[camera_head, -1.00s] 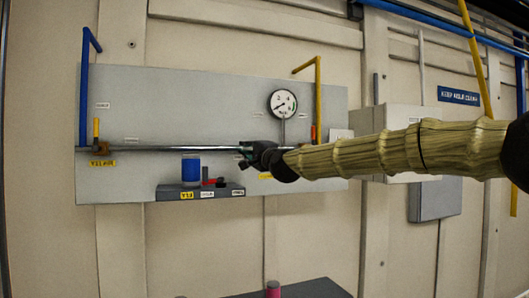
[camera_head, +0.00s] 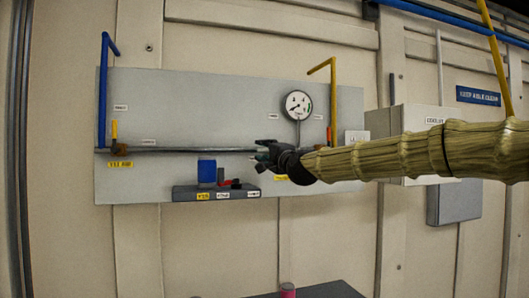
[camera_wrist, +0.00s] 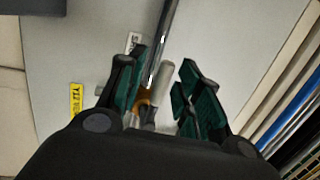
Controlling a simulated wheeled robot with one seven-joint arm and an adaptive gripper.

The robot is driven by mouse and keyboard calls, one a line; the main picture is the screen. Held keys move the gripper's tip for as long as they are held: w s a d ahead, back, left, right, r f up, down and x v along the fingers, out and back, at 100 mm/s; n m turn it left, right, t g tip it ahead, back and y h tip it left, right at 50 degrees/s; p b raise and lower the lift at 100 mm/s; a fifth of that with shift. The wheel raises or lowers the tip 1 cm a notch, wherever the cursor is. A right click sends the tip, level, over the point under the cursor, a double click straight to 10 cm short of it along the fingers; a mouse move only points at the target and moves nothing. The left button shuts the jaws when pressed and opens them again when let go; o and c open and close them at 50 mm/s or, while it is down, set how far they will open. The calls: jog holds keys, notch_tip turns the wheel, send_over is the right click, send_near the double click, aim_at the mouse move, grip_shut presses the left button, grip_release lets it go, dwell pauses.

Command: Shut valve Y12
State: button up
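A yellow tag in the wrist view (camera_wrist: 76,104) appears to read Y12, turned in the picture. Beside it, a brass valve body (camera_wrist: 146,97) sits on the pipe (camera_wrist: 164,42), with a pale grey cylindrical part (camera_wrist: 161,68) next to it that may be its handle. My gripper (camera_wrist: 162,90) is open, its green-padded fingers on either side of the valve; contact cannot be told. In the head view my gripper (camera_head: 265,158) is at the pipe, left of the gauge, and hides this valve. A yellow tag (camera_head: 281,177) shows partly below it.
Another valve with an upright orange handle (camera_head: 114,130) is at the pipe's left end. A pressure gauge (camera_head: 297,105) stands above the pipe. Below is a dark shelf (camera_head: 185,194) with a blue container (camera_head: 207,171) and a red item (camera_head: 225,183). A grey cabinet (camera_head: 440,120) is to the right.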

jog(key=v, duration=1.1)
jog(key=shift+s+d, duration=0.15)
jog(key=shift+d, duration=0.05)
